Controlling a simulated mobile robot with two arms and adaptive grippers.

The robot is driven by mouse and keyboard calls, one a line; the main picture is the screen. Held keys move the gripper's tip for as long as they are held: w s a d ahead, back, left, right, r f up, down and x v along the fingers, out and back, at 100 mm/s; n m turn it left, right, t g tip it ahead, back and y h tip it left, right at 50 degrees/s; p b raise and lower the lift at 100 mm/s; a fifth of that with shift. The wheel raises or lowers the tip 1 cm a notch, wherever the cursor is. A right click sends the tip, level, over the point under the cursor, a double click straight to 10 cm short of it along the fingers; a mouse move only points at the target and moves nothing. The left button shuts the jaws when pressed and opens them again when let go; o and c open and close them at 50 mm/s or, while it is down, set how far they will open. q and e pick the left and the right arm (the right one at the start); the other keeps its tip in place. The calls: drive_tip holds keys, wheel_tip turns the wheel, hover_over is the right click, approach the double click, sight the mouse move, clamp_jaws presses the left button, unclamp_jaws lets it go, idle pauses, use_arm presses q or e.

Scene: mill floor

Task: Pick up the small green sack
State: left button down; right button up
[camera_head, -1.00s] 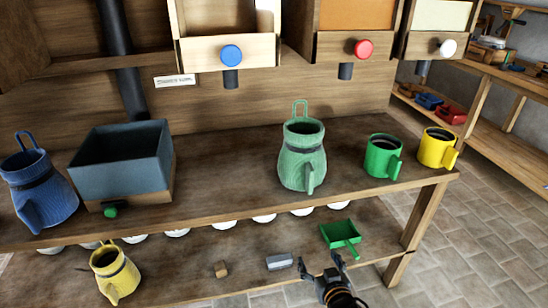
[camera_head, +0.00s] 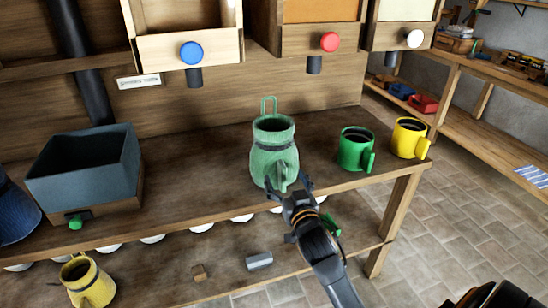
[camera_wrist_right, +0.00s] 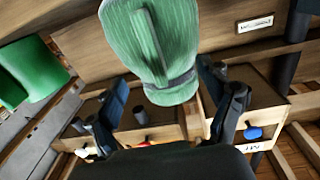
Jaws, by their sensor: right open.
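The small green sack (camera_head: 273,150) stands upright on the upper bench shelf, with a loop on top and a handle-like flap on its front. My right gripper (camera_head: 287,184) is open in front of the sack's lower part, its fingers spread to either side of the flap. In the right wrist view the green sack (camera_wrist_right: 155,45) fills the upper middle, between and beyond the open fingers of my right gripper (camera_wrist_right: 170,100). I cannot tell whether the fingers touch it. My left gripper is not in view.
A green mug (camera_head: 356,150) and a yellow mug (camera_head: 408,138) stand right of the sack. A blue-grey bin (camera_head: 85,165) stands at left, with a blue sack (camera_head: 15,215) beside it. A yellow sack (camera_head: 88,283) is on the lower shelf. Drawers with coloured knobs hang above.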

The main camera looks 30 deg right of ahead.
sight(281, 166)
drive_tip(key=shift+w+d+r, duration=0.1)
drive_tip(key=shift+w+r, duration=0.15)
drive_tip(key=shift+w, duration=0.1)
drive_tip(key=x, duration=0.4)
drive_tip(key=shift+w+d+r+p, duration=0.15)
drive_tip(key=shift+w+d+p, duration=0.1)
drive_tip(key=shift+p, duration=0.1)
drive_tip(key=shift+a, duration=0.1)
clamp_jaws()
